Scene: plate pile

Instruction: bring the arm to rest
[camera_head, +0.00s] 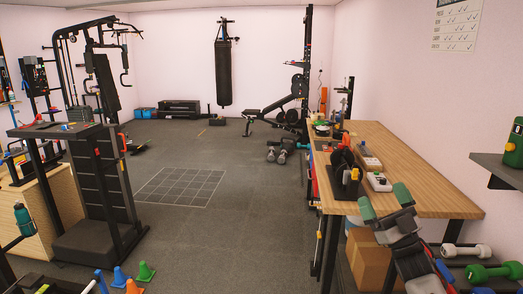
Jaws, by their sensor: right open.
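My right arm comes in from the bottom right. Its gripper (385,201) is open, with two green-tipped fingers spread apart and nothing seen between them. In the picture it overlaps the near edge of the wooden table (430,185). I cannot tell its exact height or distance from that edge. Dark round plates in a black holder (346,174) stand on the table, just beyond the gripper in the picture. My left gripper is not in view.
A white device (379,182) lies beside the plates. A cardboard box (370,258) sits under the table, with dumbbells (493,272) at right. Small cones (146,271) stand at lower left, near a tall black gym machine (100,180). The middle floor is clear.

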